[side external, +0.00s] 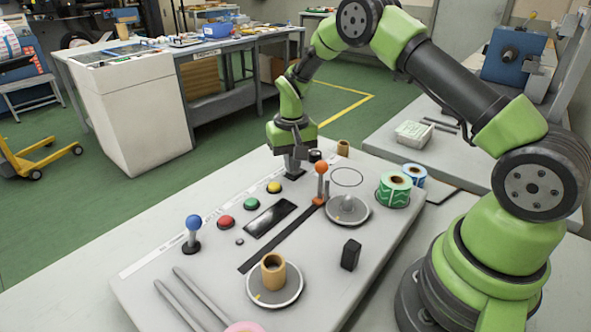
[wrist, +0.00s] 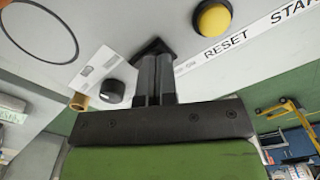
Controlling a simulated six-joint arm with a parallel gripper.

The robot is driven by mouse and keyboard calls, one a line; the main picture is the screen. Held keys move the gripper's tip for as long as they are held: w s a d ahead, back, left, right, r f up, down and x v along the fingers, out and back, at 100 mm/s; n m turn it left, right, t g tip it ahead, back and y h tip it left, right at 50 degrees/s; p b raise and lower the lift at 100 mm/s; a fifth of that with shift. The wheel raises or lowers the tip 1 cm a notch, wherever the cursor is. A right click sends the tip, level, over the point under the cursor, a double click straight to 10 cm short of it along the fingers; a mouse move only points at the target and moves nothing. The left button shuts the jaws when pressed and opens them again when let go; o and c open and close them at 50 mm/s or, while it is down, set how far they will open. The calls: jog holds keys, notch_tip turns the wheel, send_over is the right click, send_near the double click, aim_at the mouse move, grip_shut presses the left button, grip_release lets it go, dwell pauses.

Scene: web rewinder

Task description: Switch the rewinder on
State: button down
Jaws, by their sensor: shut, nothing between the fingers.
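The rewinder's panel (side external: 210,272) is a light grey sloped top with buttons and levers. My gripper (side external: 293,168) is shut and empty, pointing down at the panel's far end, beyond the yellow button.
Yellow (side external: 273,187), green (side external: 251,205) and red (side external: 225,221) buttons line the panel's edge, with a blue-knobbed lever (side external: 194,224). An orange-knobbed lever (side external: 321,170) stands close right of my gripper. Label rolls (side external: 394,188) and a cored spindle disc (side external: 274,288) lie nearer.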

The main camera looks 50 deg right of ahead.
jog(key=shift+f, duration=0.35)
jog(key=shift+r, duration=3.5)
